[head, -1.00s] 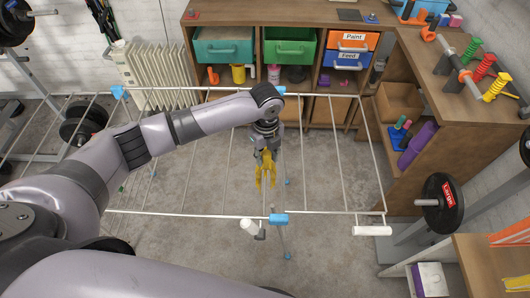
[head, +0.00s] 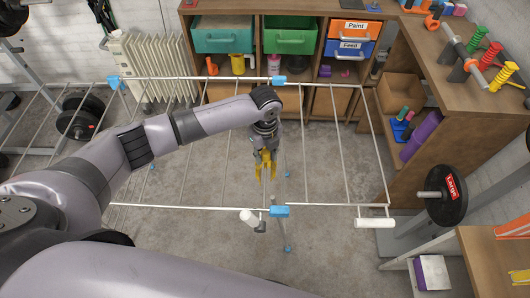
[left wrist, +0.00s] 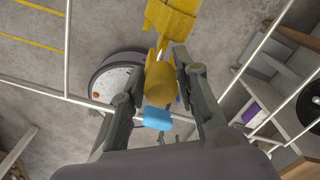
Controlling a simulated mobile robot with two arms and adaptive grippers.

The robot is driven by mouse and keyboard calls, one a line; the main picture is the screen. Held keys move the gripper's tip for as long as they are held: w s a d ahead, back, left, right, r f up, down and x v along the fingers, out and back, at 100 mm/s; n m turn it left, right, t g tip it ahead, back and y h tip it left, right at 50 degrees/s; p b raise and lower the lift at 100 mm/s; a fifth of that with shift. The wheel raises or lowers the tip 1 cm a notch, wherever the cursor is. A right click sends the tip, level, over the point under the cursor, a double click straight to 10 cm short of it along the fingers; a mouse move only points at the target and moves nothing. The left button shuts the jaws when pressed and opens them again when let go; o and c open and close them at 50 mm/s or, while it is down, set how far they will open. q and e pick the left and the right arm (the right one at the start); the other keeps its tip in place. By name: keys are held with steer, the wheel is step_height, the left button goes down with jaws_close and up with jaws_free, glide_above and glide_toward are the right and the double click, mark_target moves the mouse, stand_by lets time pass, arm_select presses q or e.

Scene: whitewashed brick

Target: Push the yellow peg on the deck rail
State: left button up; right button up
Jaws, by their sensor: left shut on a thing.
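The yellow peg (head: 266,170) is held in my left gripper (head: 265,156), over the white drying rack (head: 330,208). In the left wrist view the peg (left wrist: 172,22) reaches away from me, its near part (left wrist: 159,85) between the two dark fingers of my left gripper (left wrist: 160,72). The gripper is shut on it. A long white rail (head: 190,207) runs along the rack's near side, with thin cross rods around the peg. I cannot tell whether the peg touches a rod. My right gripper is not in view.
A blue joint (head: 280,211) sits on the near rail, with a white rack foot (head: 374,222) to its right. Shelves with a green drawer (head: 290,41) stand behind. A black weight plate (head: 446,199) is at the right. A round robot vacuum (left wrist: 112,78) lies on the floor below.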

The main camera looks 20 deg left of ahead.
arm_select(q)
steer(key=shift+f, duration=0.2)
steer(key=shift+f+b, duration=0.5)
steer(key=o, duration=1.1)
steer(key=shift+r, duration=0.15)
step_height(320, 180, up, 12)
steer(key=shift+f, duration=0.15)
